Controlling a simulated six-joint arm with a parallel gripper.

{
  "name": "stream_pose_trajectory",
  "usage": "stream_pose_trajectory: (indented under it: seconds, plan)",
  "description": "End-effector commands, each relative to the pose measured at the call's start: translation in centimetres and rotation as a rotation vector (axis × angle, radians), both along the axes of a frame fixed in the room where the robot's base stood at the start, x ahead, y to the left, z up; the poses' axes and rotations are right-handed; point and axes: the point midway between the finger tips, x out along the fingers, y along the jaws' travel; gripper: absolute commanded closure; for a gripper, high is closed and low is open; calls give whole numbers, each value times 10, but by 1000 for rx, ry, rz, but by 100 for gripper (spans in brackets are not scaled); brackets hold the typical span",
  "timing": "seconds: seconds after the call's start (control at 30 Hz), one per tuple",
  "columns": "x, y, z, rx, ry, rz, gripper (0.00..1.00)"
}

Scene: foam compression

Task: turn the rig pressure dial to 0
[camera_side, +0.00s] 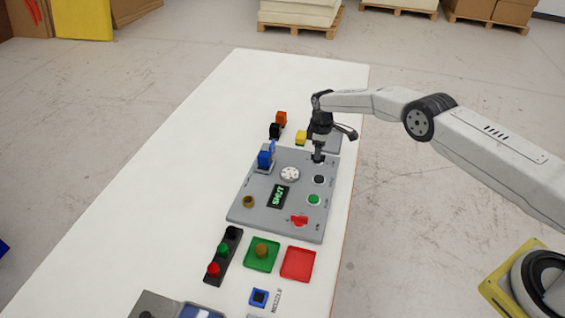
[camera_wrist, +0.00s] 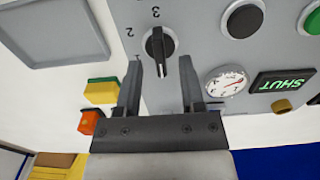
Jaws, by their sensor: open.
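The rig pressure dial (camera_wrist: 158,45) is a black knob on the grey rig panel (camera_wrist: 200,25), with the numbers 1, 2 and 3 visible around it in the wrist view. Nothing is between the fingers. In the side view my gripper (camera_side: 318,152) points down over the panel's far right corner, where it largely hides the dial; contact cannot be told.
The panel also carries a round gauge (camera_side: 289,174), a display (camera_side: 279,196) reading SHUT, a black button (camera_side: 319,180), a green button (camera_side: 314,199), a red switch (camera_side: 299,220) and a blue part (camera_side: 266,157). A yellow block (camera_side: 301,138) stands beyond. The table's left side is clear.

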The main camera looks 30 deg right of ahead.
Motion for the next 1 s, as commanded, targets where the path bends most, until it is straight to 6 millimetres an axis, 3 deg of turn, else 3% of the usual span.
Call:
stream_pose_trajectory:
  seconds: [0.5,1.0]
  plan:
    - [0,0,54,-1,-2,1,50]
    - [0,0,63,-1,-1,1,50]
